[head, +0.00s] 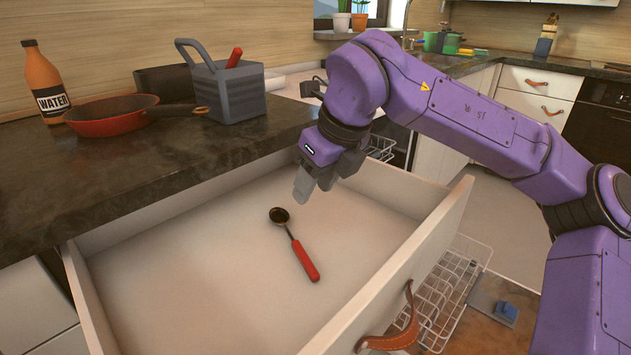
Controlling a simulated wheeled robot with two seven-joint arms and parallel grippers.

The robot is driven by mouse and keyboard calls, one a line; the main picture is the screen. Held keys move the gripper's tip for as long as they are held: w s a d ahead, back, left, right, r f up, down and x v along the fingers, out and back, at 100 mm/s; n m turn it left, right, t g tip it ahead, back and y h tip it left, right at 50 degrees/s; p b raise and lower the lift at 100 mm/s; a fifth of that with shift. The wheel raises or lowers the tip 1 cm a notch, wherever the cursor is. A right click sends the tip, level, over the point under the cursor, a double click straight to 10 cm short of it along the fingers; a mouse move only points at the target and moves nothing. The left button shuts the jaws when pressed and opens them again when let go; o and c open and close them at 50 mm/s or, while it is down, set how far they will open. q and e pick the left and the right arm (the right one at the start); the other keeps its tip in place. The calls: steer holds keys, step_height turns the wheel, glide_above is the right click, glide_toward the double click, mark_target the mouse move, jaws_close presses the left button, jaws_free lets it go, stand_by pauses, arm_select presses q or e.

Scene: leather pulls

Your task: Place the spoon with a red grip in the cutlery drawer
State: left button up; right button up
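The spoon with a red grip (305,261) lies on the floor of the open cutlery drawer (180,289), near its middle. Its dark bowl points to the back and its red handle points to the front right. My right gripper (314,186) hangs above the back right part of the drawer, up and to the right of the spoon's bowl, apart from it. It holds nothing that I can see. Its grey fingers overlap in this view, so their opening is unclear. My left gripper is not in view.
On the dark counter (60,190) stand a water bottle (43,82), a red pan (110,117) and a grey caddy (228,90) with a red handle in it. The drawer front has a leather pull (392,336). A wire dishwasher rack (447,300) stands out beyond it.

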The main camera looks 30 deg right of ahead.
steer(key=p+v, duration=0.3)
steer(key=v, duration=0.9)
steer(key=shift+r, duration=0.1)
stand_by(0.5)
